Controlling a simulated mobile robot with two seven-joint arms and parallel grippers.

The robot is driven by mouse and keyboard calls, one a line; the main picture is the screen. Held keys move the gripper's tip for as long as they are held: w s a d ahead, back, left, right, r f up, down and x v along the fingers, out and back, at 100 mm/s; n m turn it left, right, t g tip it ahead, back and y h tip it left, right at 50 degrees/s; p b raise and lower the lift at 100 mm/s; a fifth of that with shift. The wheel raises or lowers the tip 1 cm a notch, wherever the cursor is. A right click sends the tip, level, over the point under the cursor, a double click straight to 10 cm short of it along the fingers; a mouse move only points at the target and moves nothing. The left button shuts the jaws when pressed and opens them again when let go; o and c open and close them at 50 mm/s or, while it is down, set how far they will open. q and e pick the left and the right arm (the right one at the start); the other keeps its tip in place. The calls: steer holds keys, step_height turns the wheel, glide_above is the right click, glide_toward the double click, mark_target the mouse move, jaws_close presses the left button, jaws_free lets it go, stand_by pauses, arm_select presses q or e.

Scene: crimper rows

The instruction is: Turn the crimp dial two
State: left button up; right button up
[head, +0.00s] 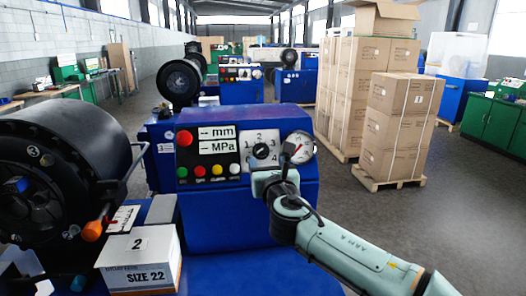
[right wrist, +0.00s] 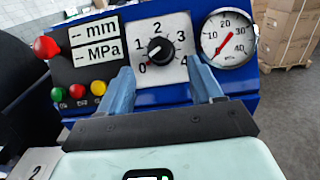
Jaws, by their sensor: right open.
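The dial also shows in the head view (head: 261,151), on the blue machine's panel. My right gripper (right wrist: 164,82) is open, its two blue fingers apart below and to either side of the knob. It looks empty, and I see no contact with the knob. In the head view my right gripper (head: 284,160) is in front of the panel's right part. My left gripper is not in view.
A pressure gauge (right wrist: 228,37) sits right of the dial. A red button (right wrist: 46,47), small coloured buttons and mm/MPa displays (right wrist: 97,40) are on its left. A "SIZE 22" box (head: 140,262) stands at lower left by the black crimper head (head: 60,180). Stacked cartons (head: 398,125) stand behind right.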

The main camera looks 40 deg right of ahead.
mark_target(263, 151)
steer(key=p+x, duration=0.1)
steer(key=x, duration=0.6)
steer(key=c, duration=1.1)
